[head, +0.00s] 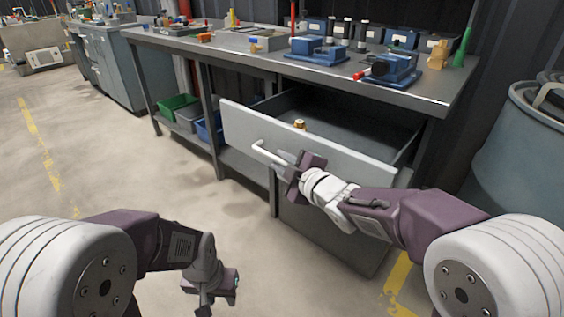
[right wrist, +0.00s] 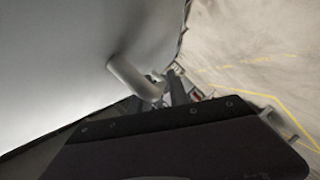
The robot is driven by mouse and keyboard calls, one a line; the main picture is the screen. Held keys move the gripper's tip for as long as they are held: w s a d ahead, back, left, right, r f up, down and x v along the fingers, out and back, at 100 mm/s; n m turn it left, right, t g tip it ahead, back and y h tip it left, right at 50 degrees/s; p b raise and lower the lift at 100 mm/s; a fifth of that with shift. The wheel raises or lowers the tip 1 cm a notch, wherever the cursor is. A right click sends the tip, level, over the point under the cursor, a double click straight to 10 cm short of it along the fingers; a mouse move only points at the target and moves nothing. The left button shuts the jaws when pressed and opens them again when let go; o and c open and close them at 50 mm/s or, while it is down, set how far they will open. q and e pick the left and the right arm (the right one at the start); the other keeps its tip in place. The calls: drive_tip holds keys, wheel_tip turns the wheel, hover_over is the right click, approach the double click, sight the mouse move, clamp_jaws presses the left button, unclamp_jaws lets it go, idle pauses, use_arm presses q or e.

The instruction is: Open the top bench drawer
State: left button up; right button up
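The top bench drawer (head: 300,148) stands pulled well out from under the bench top, its grey front facing me and its inside visible. A white bar handle (head: 268,154) is on its front; it also shows in the right wrist view (right wrist: 133,78). My right gripper (head: 296,172) is at the right part of the handle, and the handle runs in toward its fingers. The gripper's body hides the contact, so I cannot tell whether it grips. My left gripper (head: 212,297) hangs low over the floor, away from the drawer; its opening is unclear.
The bench top (head: 250,60) holds blue fixtures (head: 318,50) and small parts. A small brass-coloured item (head: 299,124) lies in the drawer. Green (head: 177,107) and blue bins sit on the lower shelf. A blue-grey drum (head: 525,135) stands at right. Floor at left is clear.

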drive_tip(key=p+v, duration=0.3)
drive_tip(key=v, duration=0.6)
idle(0.4)
